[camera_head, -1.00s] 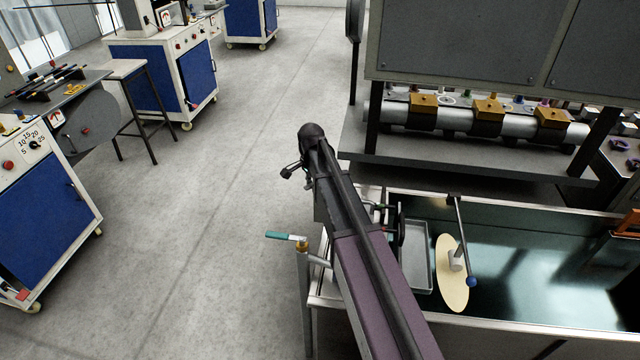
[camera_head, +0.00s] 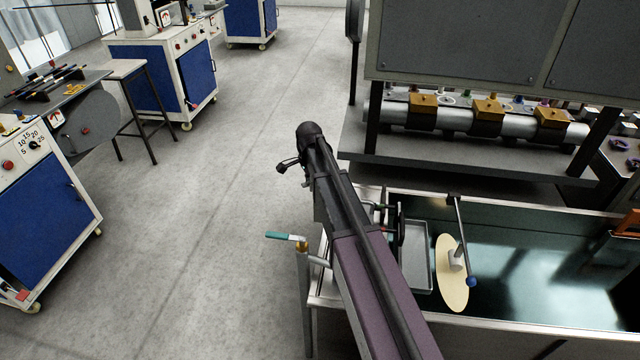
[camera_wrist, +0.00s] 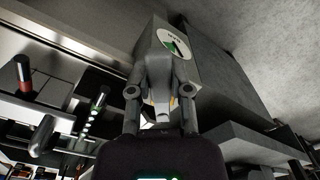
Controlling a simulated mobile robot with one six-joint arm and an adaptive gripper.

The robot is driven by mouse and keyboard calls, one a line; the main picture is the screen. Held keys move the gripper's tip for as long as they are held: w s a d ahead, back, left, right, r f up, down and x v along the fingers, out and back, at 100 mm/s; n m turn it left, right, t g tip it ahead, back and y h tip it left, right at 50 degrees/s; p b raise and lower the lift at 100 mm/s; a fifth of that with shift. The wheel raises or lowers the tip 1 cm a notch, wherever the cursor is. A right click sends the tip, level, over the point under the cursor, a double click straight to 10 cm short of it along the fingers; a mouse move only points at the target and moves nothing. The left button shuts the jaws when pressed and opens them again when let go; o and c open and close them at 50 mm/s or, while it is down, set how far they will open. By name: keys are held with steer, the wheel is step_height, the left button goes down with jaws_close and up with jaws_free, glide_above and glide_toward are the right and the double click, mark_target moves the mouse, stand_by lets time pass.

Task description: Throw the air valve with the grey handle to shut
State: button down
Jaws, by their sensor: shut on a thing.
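My gripper (camera_wrist: 161,80) fills the middle of the wrist view, its two grey fingers drawn in around a grey part (camera_wrist: 160,98) that looks like the grey valve handle. The fingers cover most of it, so its angle and the valve body cannot be made out. In the head view my gripper (camera_head: 287,165) is small and dark at the far end of my arm, above the floor left of the water trough. The grey handle cannot be picked out there.
A valve with a teal lever (camera_head: 281,236) stands on a pipe at the trough's left end. The trough (camera_head: 560,270) holds a pale disc (camera_head: 450,285). In the wrist view a grey box with a round dial (camera_wrist: 174,43) is close behind my gripper. Open floor (camera_head: 220,170) lies left.

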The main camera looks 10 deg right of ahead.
steer(key=shift+w+m, duration=0.45)
steer(key=shift+m, duration=0.45)
steer(key=shift+w+m, duration=0.45)
steer(key=shift+m, duration=0.55)
steer(key=shift+w, duration=0.1)
